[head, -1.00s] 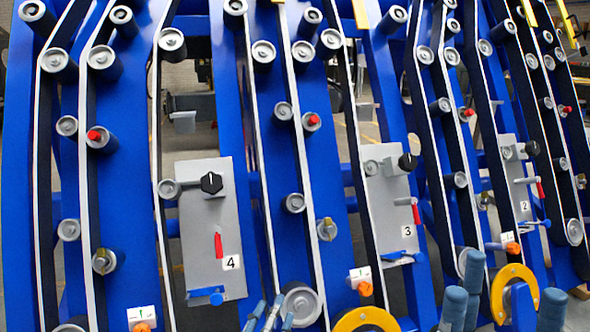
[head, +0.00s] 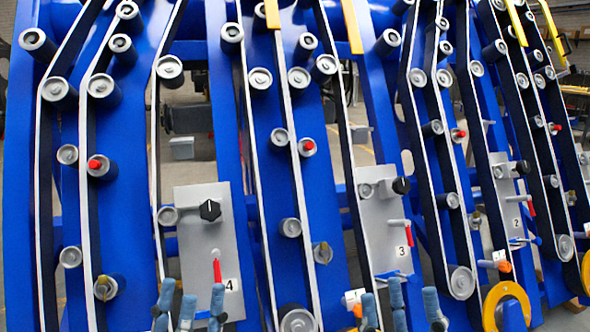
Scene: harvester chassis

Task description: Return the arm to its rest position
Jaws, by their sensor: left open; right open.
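My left gripper (head: 191,293) shows at the bottom edge, left of centre, with its blue-padded fingers pointing up and spread. It is open and nothing shows between the fingers. It appears in front of the lower part of grey panel 4 (head: 193,232). My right gripper (head: 400,292) shows at the bottom edge, right of centre, also open with nothing visible in it. It appears in front of the area below grey panel 3 (head: 379,240). The wrists and arms are below the picture. I cannot tell whether the fingers touch the chassis.
The blue harvester chassis (head: 127,220) fills the view, with belts and several grey rollers (head: 167,67). The panels carry black knobs (head: 210,210) and red handles (head: 217,270). Panel 2 (head: 509,200) and a yellow wheel (head: 507,303) are at right.

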